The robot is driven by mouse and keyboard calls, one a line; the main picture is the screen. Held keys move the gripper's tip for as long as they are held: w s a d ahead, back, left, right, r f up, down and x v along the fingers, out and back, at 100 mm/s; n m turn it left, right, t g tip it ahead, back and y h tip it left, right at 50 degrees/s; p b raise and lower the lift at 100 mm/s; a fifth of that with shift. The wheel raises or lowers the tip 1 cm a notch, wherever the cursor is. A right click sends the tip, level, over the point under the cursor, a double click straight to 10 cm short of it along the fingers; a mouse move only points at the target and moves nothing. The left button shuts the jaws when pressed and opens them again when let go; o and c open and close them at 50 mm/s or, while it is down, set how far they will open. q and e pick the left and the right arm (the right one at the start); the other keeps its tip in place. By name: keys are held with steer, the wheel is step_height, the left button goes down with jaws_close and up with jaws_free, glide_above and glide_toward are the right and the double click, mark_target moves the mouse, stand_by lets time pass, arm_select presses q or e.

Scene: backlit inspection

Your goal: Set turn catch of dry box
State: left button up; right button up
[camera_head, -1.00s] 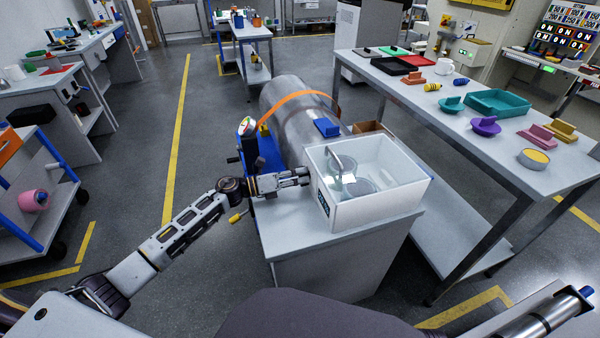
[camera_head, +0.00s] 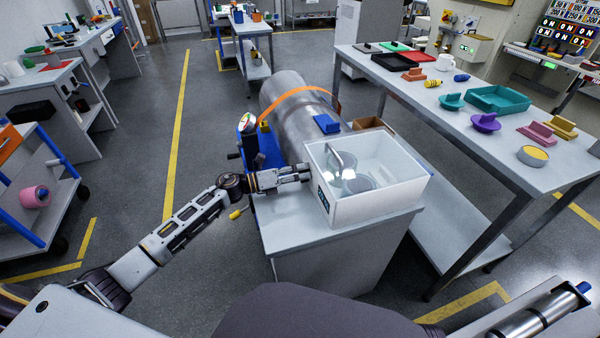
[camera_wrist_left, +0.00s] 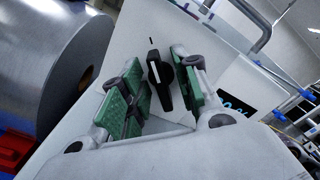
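The dry box (camera_head: 385,205) is a white box with a clear top, standing on a grey cabinet. Its turn catch (camera_wrist_left: 160,82) is a black knob with a pale mark, on a white face in the left wrist view. The catch is hidden behind my gripper in the head view. My left gripper (camera_head: 307,175) is at the left side of the box. In the left wrist view its green-padded fingers (camera_wrist_left: 156,76) stand apart on either side of the catch, with a visible gap on the right. I cannot tell whether the left pad touches it. My right gripper is not in view.
The grey cabinet (camera_head: 335,250) carries the box. A large metal cylinder (camera_head: 290,100) with an orange band lies behind it. A long table (camera_head: 440,115) with coloured parts and a teal tray (camera_head: 498,100) stands to the right. Open floor lies left of the cabinet.

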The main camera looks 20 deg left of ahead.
arm_select(q)
steer(key=shift+a, duration=0.1)
steer(key=shift+v, duration=5.95)
